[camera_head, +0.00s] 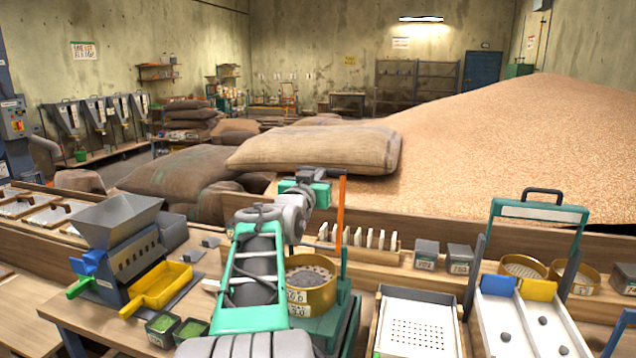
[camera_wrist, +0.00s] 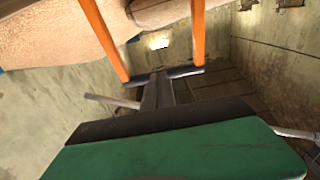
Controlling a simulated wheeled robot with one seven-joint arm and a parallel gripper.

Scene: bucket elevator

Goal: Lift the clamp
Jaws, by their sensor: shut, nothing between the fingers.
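The clamp (camera_wrist: 185,73) seems to be the dark crossbar joining two orange posts in the wrist view; this is not certain. In the head view one orange post (camera_head: 341,210) stands over the green sieve machine with its round brass sieve (camera_head: 311,285). My gripper (camera_wrist: 157,90) is shut and empty, its dark fingers close to the crossbar in the wrist view. I cannot tell whether they touch it. In the head view my gripper (camera_head: 322,175) is at the top of the post, and my arm hides part of the machine.
A hopper mill (camera_head: 118,225) and yellow scoop (camera_head: 160,287) stand left on the bench. A white perforated tray (camera_head: 417,325) and a green-handled frame (camera_head: 538,210) stand right. A wooden wall (camera_head: 460,230) backs the bench, with a sack (camera_head: 315,148) and a grain heap behind.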

